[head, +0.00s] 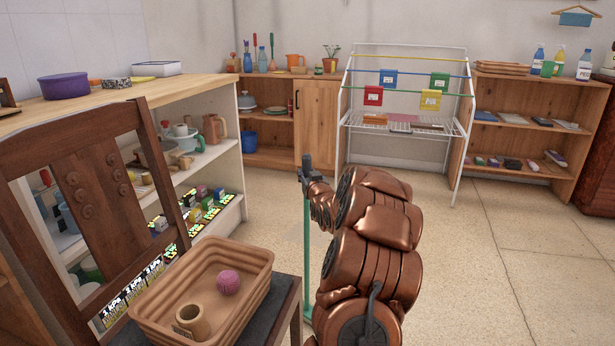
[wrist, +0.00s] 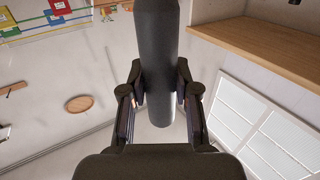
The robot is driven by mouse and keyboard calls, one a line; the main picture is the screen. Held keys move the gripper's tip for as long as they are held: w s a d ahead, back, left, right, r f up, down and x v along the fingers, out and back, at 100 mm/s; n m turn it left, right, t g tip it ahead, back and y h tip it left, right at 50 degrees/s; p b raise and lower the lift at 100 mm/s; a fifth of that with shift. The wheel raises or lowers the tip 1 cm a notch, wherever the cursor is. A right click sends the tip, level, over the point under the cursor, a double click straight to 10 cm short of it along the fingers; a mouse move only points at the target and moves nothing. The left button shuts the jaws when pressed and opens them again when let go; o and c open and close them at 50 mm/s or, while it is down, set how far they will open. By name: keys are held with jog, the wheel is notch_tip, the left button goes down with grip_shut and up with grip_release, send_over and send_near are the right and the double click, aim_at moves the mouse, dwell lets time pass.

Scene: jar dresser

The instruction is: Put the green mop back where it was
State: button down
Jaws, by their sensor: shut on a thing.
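The green mop's thin pole (head: 308,250) hangs or stands near upright just left of my arm in the head view. A paler green lower end shows near the bottom, partly hidden by my arm. My gripper (head: 306,172) is at the top of the pole, over open floor right of the chair. In the wrist view my gripper (wrist: 160,108) is shut around a dark grey cylinder, the mop's handle grip (wrist: 157,55), with one finger on each side. I cannot tell whether the mop's lower end touches the floor.
A wooden chair (head: 105,172) with a basket (head: 262,262) stands close at left, before a shelf unit (head: 245,150). A wooden cabinet (head: 318,118), a drying rack (head: 352,150) and a shelf (head: 515,130) line the back. The floor (head: 480,270) at right is clear.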

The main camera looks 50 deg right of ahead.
jog(key=c, duration=0.9)
grip_release()
jog(key=shift+o, duration=0.2)
jog(key=shift+r, duration=0.1)
jog(key=shift+s+a, duration=0.15)
jog(key=shift+s, duration=0.15)
jog(key=p+v, duration=0.2)
jog(key=v, duration=0.9)
jog(key=shift+a, duration=0.2)
jog(key=shift+s, duration=0.2)
jog(key=shift+p, duration=0.3)
